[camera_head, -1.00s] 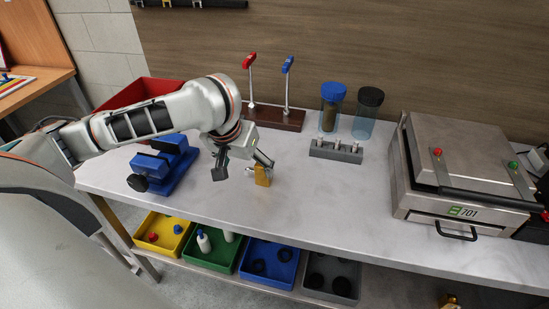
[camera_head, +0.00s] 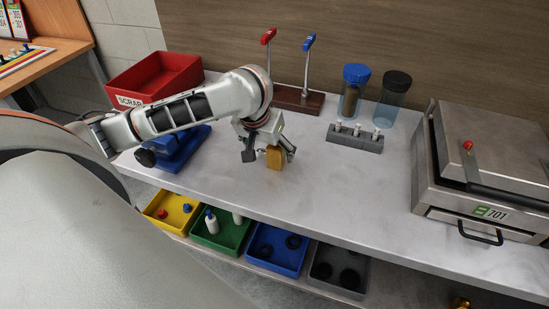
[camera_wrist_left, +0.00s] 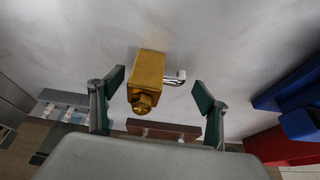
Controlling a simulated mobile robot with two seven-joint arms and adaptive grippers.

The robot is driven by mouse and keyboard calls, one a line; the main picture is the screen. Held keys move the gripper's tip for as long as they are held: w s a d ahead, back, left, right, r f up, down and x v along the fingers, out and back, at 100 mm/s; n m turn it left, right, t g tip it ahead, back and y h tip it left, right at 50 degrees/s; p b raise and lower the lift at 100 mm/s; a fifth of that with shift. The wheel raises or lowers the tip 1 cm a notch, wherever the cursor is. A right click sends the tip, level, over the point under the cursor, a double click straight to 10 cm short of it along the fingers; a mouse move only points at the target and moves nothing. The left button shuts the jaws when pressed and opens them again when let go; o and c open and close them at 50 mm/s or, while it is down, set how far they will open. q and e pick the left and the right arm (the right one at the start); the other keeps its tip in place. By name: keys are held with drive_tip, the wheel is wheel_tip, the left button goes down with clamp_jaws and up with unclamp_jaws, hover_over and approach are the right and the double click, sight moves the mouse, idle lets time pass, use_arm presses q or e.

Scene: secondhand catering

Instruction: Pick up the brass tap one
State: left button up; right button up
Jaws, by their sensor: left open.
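The brass tap (camera_head: 274,158) stands on the pale worktop near its front edge. In the left wrist view the brass tap (camera_wrist_left: 147,82) shows as a gold block with a round knob and a small chrome hook on one side. My left gripper (camera_head: 268,158) is open over it. In the left wrist view my left gripper (camera_wrist_left: 160,88) has its two green-padded fingers apart, one on each side of the tap, with a gap on both sides. The tap sits nearer the left finger in that view. My right gripper is not in view.
A blue vise (camera_head: 180,150) and a red scrap bin (camera_head: 155,77) lie left. A wooden stand with red and blue levers (camera_head: 297,98), a grey rack (camera_head: 355,138) and two lidded jars are behind. A steel press (camera_head: 485,165) stands right. Coloured trays sit below the worktop.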

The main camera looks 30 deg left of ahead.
use_arm(q)
drive_tip(key=c, duration=1.7)
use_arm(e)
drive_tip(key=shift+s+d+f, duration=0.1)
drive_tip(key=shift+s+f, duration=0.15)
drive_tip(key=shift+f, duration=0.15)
use_arm(q)
drive_tip(key=shift+w+r, duration=0.1)
drive_tip(key=shift+r, duration=0.05)
